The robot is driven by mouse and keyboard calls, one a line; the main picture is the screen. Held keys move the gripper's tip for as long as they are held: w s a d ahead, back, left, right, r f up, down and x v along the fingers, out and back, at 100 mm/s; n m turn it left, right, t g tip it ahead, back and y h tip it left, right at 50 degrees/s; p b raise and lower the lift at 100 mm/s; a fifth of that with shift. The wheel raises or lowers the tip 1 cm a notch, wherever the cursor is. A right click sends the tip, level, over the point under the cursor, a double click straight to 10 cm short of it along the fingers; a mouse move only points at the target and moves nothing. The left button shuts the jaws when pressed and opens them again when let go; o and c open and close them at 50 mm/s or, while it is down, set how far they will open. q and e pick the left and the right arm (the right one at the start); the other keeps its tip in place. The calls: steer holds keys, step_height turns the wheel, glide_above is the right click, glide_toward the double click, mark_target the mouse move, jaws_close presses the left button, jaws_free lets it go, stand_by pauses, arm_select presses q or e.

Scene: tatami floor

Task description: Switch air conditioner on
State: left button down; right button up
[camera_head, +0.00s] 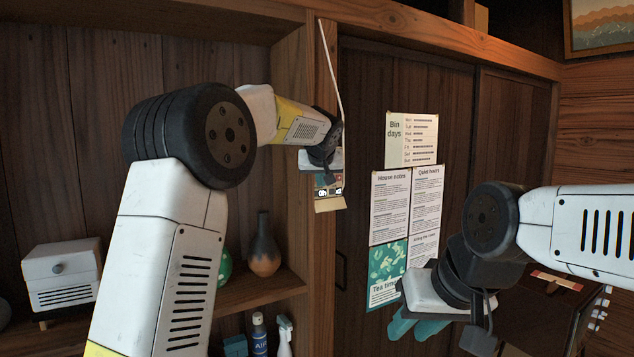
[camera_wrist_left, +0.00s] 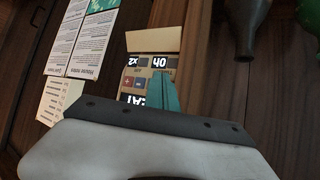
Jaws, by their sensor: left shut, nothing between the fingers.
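A small beige wall controller (camera_head: 330,204) is mounted on the wooden post, with a white cable running up from it. It has a dark display with light digits. In the left wrist view the controller (camera_wrist_left: 181,42) appears upside down, with a red and a blue button and large letters partly hidden. My left gripper (camera_wrist_left: 163,98) is shut and empty, its teal fingertips at the controller's face beside the buttons. I cannot tell whether they touch. In the head view my left wrist covers the controller's upper part. My right gripper (camera_head: 416,326) hangs low at the right; its finger gap is unclear.
Paper notices (camera_head: 390,205) hang on the dark sliding door right of the post. Left shelves hold a brown vase (camera_head: 264,250), a green round object (camera_head: 225,266) and a small white box (camera_head: 62,274). Spray bottles (camera_head: 285,337) stand below. A dark cabinet (camera_head: 545,315) stands at the right.

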arm_select(q)
steer(key=shift+s+d, duration=0.1)
steer(key=shift+s, duration=0.15)
steer(key=s+d, duration=0.3)
steer(key=s, duration=0.2)
stand_by(0.5)
steer(key=shift+s, duration=0.1)
